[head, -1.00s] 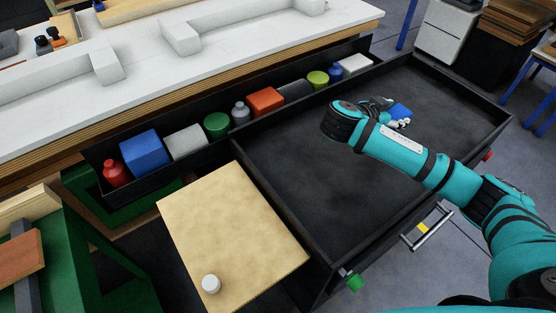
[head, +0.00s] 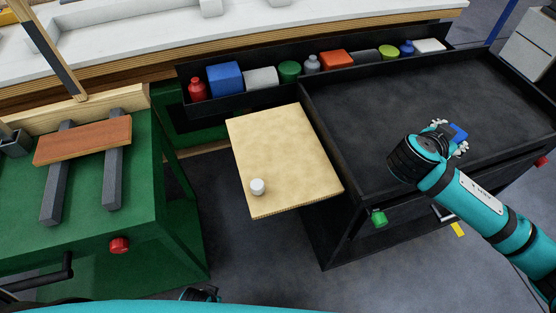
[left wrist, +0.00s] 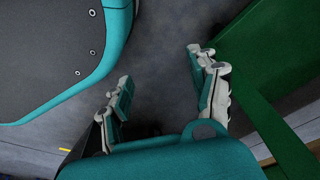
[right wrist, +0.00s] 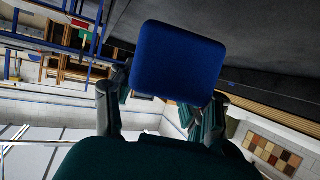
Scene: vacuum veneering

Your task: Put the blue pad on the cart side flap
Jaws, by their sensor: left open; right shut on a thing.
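The blue pad (head: 459,132) is held in my right gripper (head: 449,137), above the right part of the black cart top (head: 375,120). In the right wrist view the blue pad (right wrist: 178,62) shows as a rounded square gripped between the fingers. The cart side flap (head: 285,150) is a pale wooden panel sticking out level from the cart's left side. A small white cylinder (head: 257,187) stands near its front left corner. My left gripper (left wrist: 160,68) is open and empty over the floor, beside green bench parts.
A black trough along the cart's back holds a red bottle (head: 197,89), a blue block (head: 224,78) and several other items. A green bench (head: 140,180) with a reddish board (head: 83,141) stands at left. Most of the flap is bare.

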